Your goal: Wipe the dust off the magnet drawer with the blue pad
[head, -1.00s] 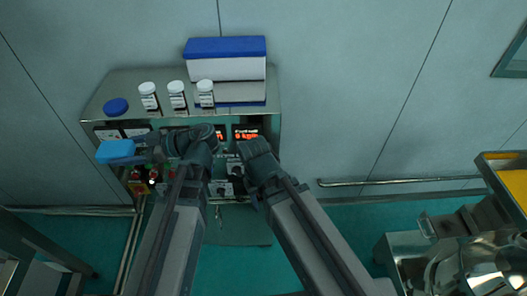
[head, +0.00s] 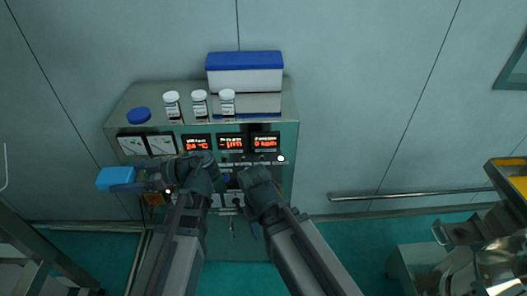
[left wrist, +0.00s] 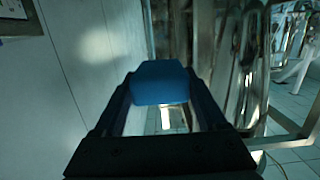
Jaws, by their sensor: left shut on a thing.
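The blue pad (head: 117,178) is a small block at the left in the head view, held out to the left by my left gripper (head: 140,181). In the left wrist view the pad (left wrist: 162,82) sits between the two fingers, which are shut on it. The pad appears in front of the panel's left edge and touches nothing that I can make out. My right gripper (head: 256,177) is in front of the panel's lower middle, seen from behind, and its jaws are hidden. I cannot pick out the magnet drawer or any dust.
A steel control cabinet (head: 290,128) with red displays and dials stands ahead. It bears white-capped bottles (head: 200,104), a blue-lidded box (head: 245,75) and a blue round lid (head: 139,114). Steel machinery with a yellow-lined tray (head: 512,168) is at right. A wall rail (head: 410,195) runs between.

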